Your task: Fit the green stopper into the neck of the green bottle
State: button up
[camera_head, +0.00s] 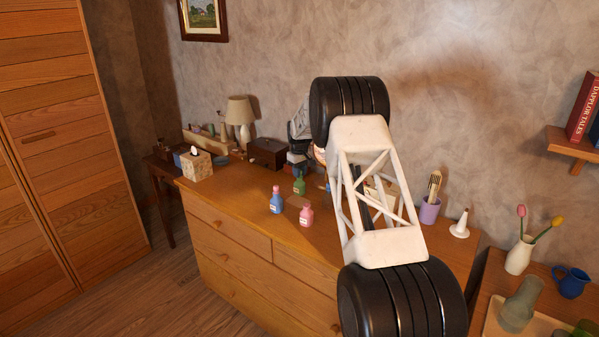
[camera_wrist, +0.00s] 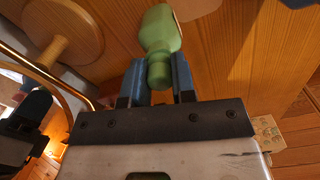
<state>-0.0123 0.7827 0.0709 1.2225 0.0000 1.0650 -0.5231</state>
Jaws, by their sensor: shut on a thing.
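The green bottle (camera_head: 299,187) stands on the dresser top in the head view, just below my gripper (camera_head: 297,165). In the wrist view my gripper (camera_wrist: 157,72) has its blue fingers shut on the green stopper (camera_wrist: 158,76). The green bottle (camera_wrist: 160,32) shows just beyond the fingertips, in line with the stopper. The stopper and the bottle look very close or touching. I cannot tell whether the stopper is inside the neck, because the join is not clear. The stopper is too small and hidden to make out in the head view.
A blue bottle (camera_head: 276,203) and a pink bottle (camera_head: 306,217) stand close in front of the green bottle. A tissue box (camera_head: 196,165), a lamp (camera_head: 239,115) and a dark wooden box (camera_head: 267,152) stand farther left. A purple cup (camera_head: 429,210) is right. The dresser's front left is clear.

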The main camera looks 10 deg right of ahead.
jog(key=o, duration=1)
jog(key=shift+r, duration=0.15)
jog(key=shift+r, duration=3.75)
